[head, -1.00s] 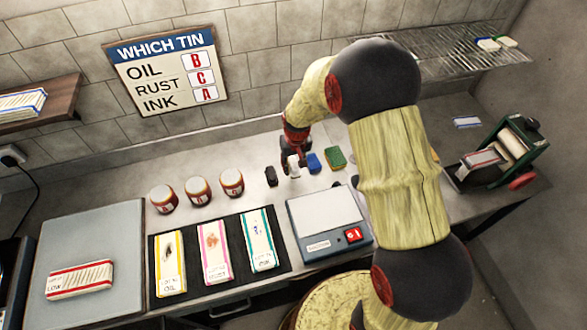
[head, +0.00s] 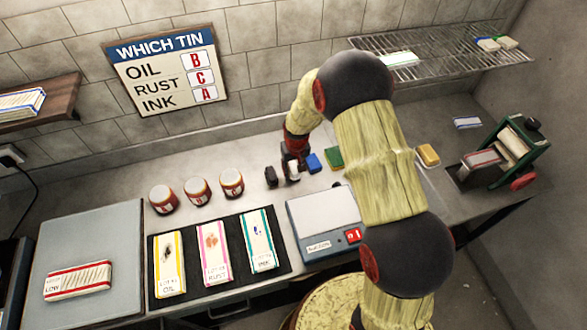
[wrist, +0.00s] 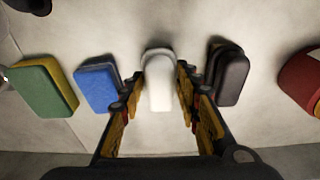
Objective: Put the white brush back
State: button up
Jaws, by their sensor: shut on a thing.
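The white brush (head: 293,172) is in the row on the counter, between the black brush (head: 270,176) and the blue brush (head: 313,162). My gripper (head: 292,158) is over it, fingers pointing down. In the wrist view, the white brush (wrist: 159,82) is between the two fingers of my gripper (wrist: 157,92), which are shut on it. The blue brush (wrist: 98,86) and the black brush (wrist: 229,76) stand apart on either side. I cannot tell whether the white brush touches the counter.
A green-topped brush (head: 334,157) stands beyond the blue one, and a yellow block (head: 428,155) further right. Three tins (head: 197,190) stand to the left. A scale-like box (head: 325,213) and a black mat (head: 288,268) with cloths lie in front.

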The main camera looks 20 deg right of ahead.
jog(key=o, duration=1.2)
jog(key=shift+f, duration=0.1)
notch_tip(320, 180, up, 12)
jog(key=s+p, duration=0.1)
jog(key=s, duration=0.1)
notch_tip(320, 180, up, 8)
send_over(295, 171)
jog(key=s, duration=0.2)
jog(key=s+r+t, duration=0.2)
jog(key=s+r, duration=0.6)
jog(key=r, duration=0.3)
jog(key=s+r+t, duration=0.1)
jog(key=s+r, duration=0.3)
jog(key=s, duration=0.6)
jog(key=s+r, duration=0.4)
jog(key=s, duration=0.5)
jog(key=shift+s+r+t, duration=0.25)
jog(key=shift+s+t, duration=0.1)
jog(key=shift+t, duration=0.05)
